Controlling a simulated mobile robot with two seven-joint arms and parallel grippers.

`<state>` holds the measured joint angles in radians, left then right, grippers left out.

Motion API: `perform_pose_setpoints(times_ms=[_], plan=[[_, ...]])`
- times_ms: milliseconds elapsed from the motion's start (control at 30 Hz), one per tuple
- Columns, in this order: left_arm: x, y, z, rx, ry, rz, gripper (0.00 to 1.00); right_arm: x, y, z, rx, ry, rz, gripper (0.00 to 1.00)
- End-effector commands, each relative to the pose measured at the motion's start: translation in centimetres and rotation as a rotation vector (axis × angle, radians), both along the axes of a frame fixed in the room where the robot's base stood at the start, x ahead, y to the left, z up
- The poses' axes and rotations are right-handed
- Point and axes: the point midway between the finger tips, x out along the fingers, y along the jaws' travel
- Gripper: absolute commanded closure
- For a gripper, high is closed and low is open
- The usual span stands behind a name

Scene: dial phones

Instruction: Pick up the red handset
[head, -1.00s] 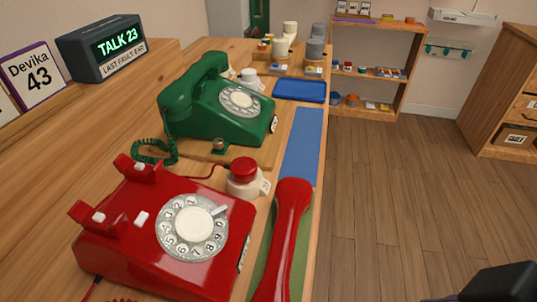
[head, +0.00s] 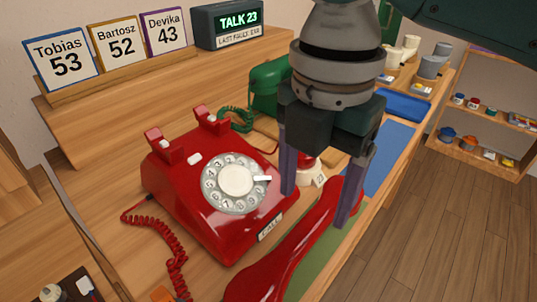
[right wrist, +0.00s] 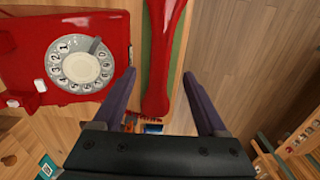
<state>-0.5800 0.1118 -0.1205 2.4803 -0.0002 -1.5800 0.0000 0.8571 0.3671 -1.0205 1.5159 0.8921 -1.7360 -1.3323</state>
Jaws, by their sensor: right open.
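The red handset (head: 300,250) lies off its cradle on a green mat (head: 325,252), to the right of the red dial phone (head: 205,205) in the head view. My right gripper (head: 317,208) is open and points down over the handset, with one finger on each side of it in the head view. In the right wrist view the handset (right wrist: 160,60) runs away from the camera between the two fingers (right wrist: 162,95), nearer the left one. I cannot tell whether either finger touches it. My left gripper is not in view.
A green phone (head: 266,88) stands behind the red one, partly hidden by my right arm. A red-topped button (head: 308,172) is close behind the gripper. The coiled red cord (head: 165,243) lies left of the phone. Open floor (head: 440,230) is to the right.

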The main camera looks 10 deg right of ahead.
Motion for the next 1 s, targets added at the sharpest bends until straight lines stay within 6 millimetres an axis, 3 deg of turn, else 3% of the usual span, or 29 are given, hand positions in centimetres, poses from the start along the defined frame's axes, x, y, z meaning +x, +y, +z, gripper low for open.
perform_pose_setpoints(times_ms=[500, 767, 1000], plan=[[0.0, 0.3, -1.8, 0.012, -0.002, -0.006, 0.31, -0.2, 0.1, -6.6, 0.0, -0.002, -0.003, 0.25], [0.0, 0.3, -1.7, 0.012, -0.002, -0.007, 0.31, -0.2, 0.1, -6.9, 0.001, -0.004, -0.002, 0.25], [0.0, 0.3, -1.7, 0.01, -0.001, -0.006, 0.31, -0.2, 0.1, -6.9, 0.001, -0.004, -0.003, 0.5]])
